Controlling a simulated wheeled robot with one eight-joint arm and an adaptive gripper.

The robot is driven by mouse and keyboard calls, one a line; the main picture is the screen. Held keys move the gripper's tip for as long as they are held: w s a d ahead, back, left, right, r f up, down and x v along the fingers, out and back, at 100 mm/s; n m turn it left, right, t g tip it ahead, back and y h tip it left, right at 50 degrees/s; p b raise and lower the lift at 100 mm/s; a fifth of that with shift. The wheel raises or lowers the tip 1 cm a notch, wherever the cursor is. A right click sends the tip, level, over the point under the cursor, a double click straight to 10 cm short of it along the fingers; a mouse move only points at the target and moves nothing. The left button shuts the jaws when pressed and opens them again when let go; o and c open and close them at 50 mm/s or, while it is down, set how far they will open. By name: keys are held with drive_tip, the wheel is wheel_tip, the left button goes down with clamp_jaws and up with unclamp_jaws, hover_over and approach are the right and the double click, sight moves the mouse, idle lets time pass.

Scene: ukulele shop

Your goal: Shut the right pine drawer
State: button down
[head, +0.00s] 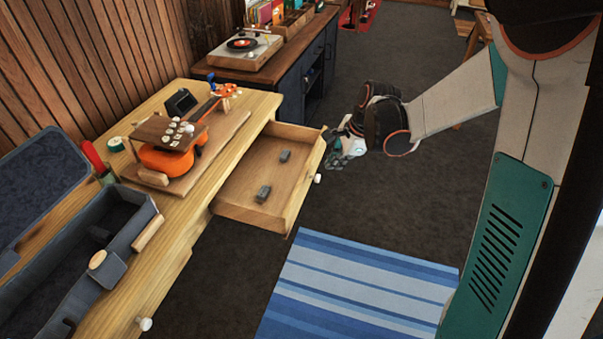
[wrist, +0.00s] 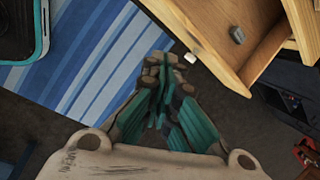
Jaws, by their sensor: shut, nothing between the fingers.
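The right pine drawer (head: 262,181) is pulled well out of the pine workbench (head: 265,103) in the head view. Two small grey blocks (head: 264,193) lie inside it. A white round knob (head: 317,178) is on its front. My gripper (head: 338,160) is shut and empty, just outside the drawer front, near its far end. In the wrist view my gripper (wrist: 160,120) points toward the floor beside the drawer (wrist: 232,45), whose white knob (wrist: 190,58) is close to the fingertips. I cannot tell whether the fingers touch the front.
An orange ukulele (head: 167,161) and an open dark case (head: 110,225) lie on the workbench. A blue striped rug (head: 350,285) lies on the floor in front. A dark cabinet with a record player (head: 245,50) stands behind. The carpet right of the drawer is clear.

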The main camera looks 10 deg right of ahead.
drive_tip(key=w+d+f+m+g+y+b, duration=0.1)
drive_tip(key=w+f+m, duration=0.15)
drive_tip(key=f, duration=0.45)
drive_tip(key=w+d+f+m, duration=0.1)
drive_tip(key=w+f+m, duration=0.15)
drive_tip(key=f, duration=0.45)
drive_tip(key=w+a+f+b, duration=0.3)
drive_tip(key=a+f+b, duration=0.2)
drive_tip(key=a+f, duration=0.2)
drive_tip(key=shift+f+m+b, duration=0.35)
drive_tip(key=shift+f+m, duration=0.05)
drive_tip(key=shift+f, duration=0.65)
drive_tip(key=shift+a, duration=0.1)
